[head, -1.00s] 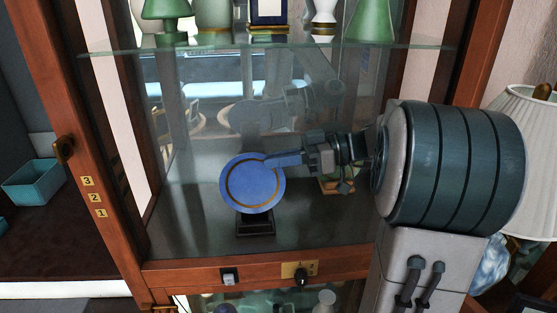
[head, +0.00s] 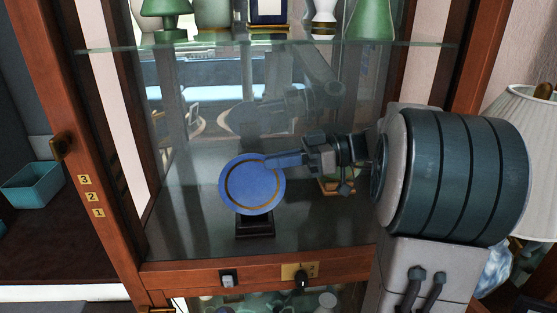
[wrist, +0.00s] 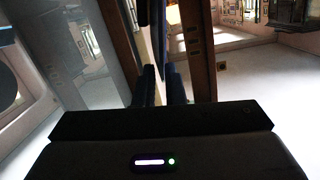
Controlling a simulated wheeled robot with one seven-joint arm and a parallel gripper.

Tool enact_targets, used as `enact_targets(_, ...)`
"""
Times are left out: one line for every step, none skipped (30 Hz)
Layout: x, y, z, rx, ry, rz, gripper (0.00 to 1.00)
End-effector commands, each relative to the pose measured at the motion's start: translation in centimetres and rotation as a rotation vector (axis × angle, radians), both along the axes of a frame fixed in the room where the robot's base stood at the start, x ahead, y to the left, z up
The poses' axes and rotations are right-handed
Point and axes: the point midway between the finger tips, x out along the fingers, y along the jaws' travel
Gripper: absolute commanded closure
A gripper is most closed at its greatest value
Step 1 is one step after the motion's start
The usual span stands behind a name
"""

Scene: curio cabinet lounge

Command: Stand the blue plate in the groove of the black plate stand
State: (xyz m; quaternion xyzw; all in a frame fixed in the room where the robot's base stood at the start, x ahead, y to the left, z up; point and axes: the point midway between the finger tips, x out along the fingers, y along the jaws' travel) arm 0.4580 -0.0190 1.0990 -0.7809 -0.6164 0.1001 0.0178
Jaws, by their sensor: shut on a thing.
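The blue plate (head: 252,186) with a gold ring is upright in the head view, its face toward the camera. My gripper (head: 272,162) is shut on its upper right rim. The black plate stand (head: 255,224) is on the cabinet floor directly below and partly behind the plate. The plate's lower edge overlaps the stand's top, so its groove is hidden and I cannot tell whether the plate sits in it. In the wrist view, dark finger shapes (wrist: 150,85) show, and the plate is not clear.
A glass shelf (head: 270,46) with green and white vases is above my arm. A small framed item (head: 337,187) stands right of the plate.

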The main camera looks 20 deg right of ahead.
Motion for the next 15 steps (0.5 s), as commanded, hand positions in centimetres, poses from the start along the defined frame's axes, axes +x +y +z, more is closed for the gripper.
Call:
enact_targets(0.0,0.0,-0.2,0.001,0.000,0.000,1.00)
enact_targets(0.0,0.0,-0.3,0.001,0.000,0.000,1.00)
enact_targets(-0.1,0.0,-0.4,0.000,0.000,0.000,1.00)
enact_targets(-0.1,0.0,-0.5,0.001,0.000,0.000,1.00)
enact_targets(-0.1,0.0,-0.6,0.001,0.000,0.000,1.00)
enact_targets(-0.1,0.0,-0.7,0.001,0.000,0.000,1.00)
enact_targets(-0.1,0.0,-0.8,0.001,0.000,0.000,1.00)
enact_targets(-0.2,0.0,-0.9,0.001,0.000,0.000,1.00)
enact_targets(-0.2,0.0,-1.0,0.001,0.000,0.000,1.00)
enact_targets(-0.2,0.0,-1.1,0.001,0.000,0.000,1.00)
enact_targets(-0.2,0.0,-1.1,0.001,0.000,0.000,1.00)
enact_targets(-0.2,0.0,-1.2,0.001,0.000,0.000,1.00)
enact_targets(-0.2,0.1,-1.3,0.001,0.000,0.000,1.00)
enact_targets(-0.3,0.1,-1.4,0.001,0.000,0.000,1.00)
enact_targets(-0.3,0.1,-1.5,0.001,0.000,0.000,1.00)
